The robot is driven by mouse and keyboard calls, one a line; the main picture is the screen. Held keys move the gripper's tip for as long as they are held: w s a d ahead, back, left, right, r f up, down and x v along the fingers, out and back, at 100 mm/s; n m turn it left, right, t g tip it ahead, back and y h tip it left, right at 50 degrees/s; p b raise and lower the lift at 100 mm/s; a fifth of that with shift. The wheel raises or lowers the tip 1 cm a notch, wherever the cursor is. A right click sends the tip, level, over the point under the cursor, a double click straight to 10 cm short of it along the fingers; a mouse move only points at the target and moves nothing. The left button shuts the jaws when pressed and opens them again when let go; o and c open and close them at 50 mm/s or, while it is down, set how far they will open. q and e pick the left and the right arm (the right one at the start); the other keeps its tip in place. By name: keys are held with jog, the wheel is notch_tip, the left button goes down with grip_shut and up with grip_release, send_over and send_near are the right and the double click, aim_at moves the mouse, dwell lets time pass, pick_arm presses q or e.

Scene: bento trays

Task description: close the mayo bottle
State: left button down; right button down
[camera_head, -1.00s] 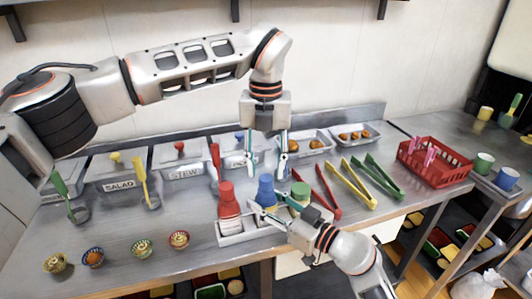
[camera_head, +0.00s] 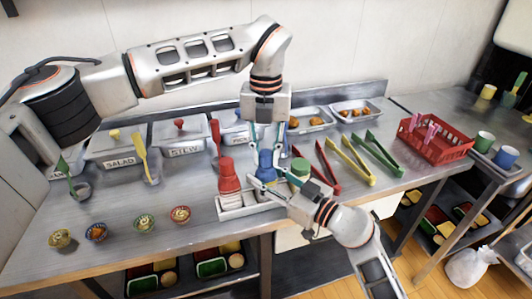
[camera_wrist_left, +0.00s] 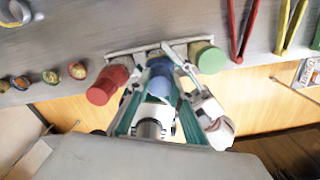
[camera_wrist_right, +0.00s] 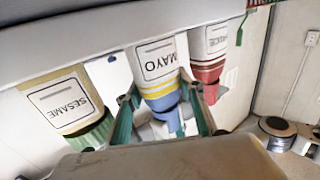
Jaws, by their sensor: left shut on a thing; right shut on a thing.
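The mayo bottle (camera_wrist_right: 156,62) stands upright in the middle of a row of three; its label looks upside down in the right wrist view. Its blue top (camera_head: 265,163) shows in the head view, and also in the left wrist view (camera_wrist_left: 160,68). My left gripper (camera_head: 266,152) points down from above, shut on the blue cap. My right gripper (camera_head: 268,192) reaches in from the front right, shut on the mayo bottle, with a finger on each side in the right wrist view. The fingers partly hide the join between cap and bottle.
A red-topped bottle (camera_head: 228,176) and a green-topped bottle (camera_head: 300,169) stand close on either side, in a pale holder (camera_head: 235,211). Red tongs (camera_head: 328,168) lie to the right. Small bowls (camera_head: 145,223) line the front left.

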pick_arm(q)
jog(key=c, duration=1.7)
grip_release()
notch_tip(320, 180, up, 12)
jog(key=shift+r, duration=0.1)
pick_arm(e)
jog(key=c, duration=1.2)
grip_release()
jog(key=shift+c, duration=0.2)
